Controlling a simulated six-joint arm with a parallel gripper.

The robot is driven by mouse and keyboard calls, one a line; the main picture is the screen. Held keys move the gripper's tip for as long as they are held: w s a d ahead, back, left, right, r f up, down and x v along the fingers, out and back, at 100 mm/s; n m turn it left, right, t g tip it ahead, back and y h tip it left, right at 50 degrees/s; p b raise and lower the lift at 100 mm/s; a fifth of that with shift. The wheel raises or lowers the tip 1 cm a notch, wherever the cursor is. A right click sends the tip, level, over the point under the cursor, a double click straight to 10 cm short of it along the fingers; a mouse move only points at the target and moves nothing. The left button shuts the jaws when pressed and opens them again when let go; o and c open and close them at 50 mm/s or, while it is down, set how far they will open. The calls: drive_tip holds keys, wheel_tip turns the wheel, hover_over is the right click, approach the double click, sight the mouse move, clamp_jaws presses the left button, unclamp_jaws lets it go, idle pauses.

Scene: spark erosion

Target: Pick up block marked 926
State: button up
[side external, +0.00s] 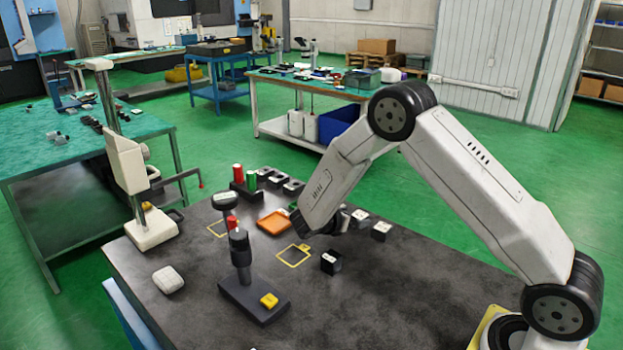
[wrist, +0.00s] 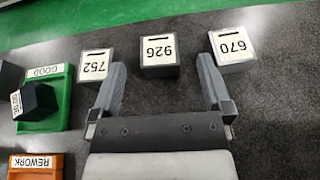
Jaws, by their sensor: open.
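The block marked 926 (wrist: 158,57) is a dark cube with a white label on top, upside down in the wrist view. It stands upright on the dark table, between the block marked 752 (wrist: 97,66) and the block marked 670 (wrist: 232,50). My gripper (wrist: 162,68) is open and empty. Its fingers point toward the row, with the 926 block ahead of the gap between them. The left finger appears close to the 752 block and the right finger close to the 670 block; I cannot tell whether they touch. In the side view my forearm mostly hides the gripper.
In the wrist view a green GOOD tray (wrist: 64,112) holds a dark labelled block (wrist: 38,100). An orange REWORK tray (wrist: 35,168) lies beside it. In the side view a black stand (side external: 240,262), a white height gauge (side external: 130,175) and another dark block (side external: 331,262) occupy the table.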

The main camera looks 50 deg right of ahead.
sight(358, 216)
drive_tip(key=shift+x, duration=2.35)
drive_tip(key=shift+f, duration=0.1)
drive_tip(key=shift+c, duration=0.2)
clamp_jaws()
